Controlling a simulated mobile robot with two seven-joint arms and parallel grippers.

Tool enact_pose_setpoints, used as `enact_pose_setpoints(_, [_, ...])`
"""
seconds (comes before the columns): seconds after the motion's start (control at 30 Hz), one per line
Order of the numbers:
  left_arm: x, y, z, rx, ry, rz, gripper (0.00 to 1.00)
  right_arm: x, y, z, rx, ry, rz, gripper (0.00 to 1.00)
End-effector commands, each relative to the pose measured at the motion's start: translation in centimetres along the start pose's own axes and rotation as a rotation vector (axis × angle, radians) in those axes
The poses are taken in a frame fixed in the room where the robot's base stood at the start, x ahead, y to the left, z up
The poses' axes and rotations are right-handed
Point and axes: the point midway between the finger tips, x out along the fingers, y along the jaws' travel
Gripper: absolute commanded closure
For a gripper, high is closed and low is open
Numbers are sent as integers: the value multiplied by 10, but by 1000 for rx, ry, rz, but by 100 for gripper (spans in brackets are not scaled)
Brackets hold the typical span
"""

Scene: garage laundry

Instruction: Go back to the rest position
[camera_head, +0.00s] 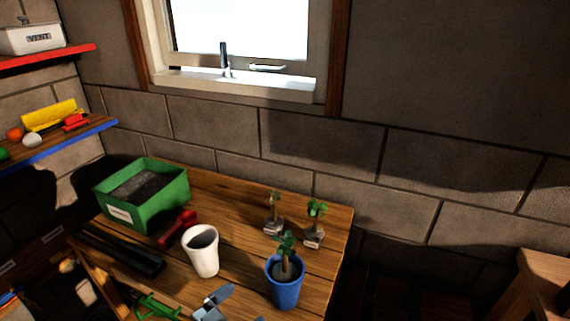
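Neither my left nor my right gripper can be made out in the head view. On the wooden table (235,270) stand a white pot (203,257) and a blue pot (285,290) with a small plant (286,243) in it. Two small seedlings with blocks of soil at their base, one (273,222) and another (314,232), stand near the back right of the table. A green box (172,188) with dark soil is at the back left. A red scoop-like tool (178,228) lies between the box and the white pot.
A black tray-like object (125,252) lies at the table's left. A green tool (158,306) and a grey-blue metal object (212,303) are at the front edge, partly cut off. Shelves (75,137) hang at left, a window (240,40) is behind, and a wooden stool-like piece (545,280) is at right.

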Motion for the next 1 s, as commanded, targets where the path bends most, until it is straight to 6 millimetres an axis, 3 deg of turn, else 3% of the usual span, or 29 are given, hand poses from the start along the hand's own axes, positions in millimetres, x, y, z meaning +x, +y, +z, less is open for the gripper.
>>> enact_pose_setpoints(0.17, [0, -13, -2, 147, -9, -82, 0, 0, 0, 0, 0, 0, 0, 17])
enact_pose_setpoints(0.37, [-4, -45, -16, 262, -31, -246, 0, 0, 0, 0, 0, 0, 0, 17])
enact_pose_setpoints(0.57, [-30, -70, -11, 277, -135, -418, 0, 0, 0, 0, 1, 1, 0, 17])
enact_pose_setpoints(0.77, [-78, -80, 14, 196, -308, -549, 0, 0, -1, 0, 1, 1, 0, 17])
enact_pose_setpoints(1.0, [-157, -60, 55, -50, -482, -651, 0, 0, -1, 0, 1, 1, -1, 17])
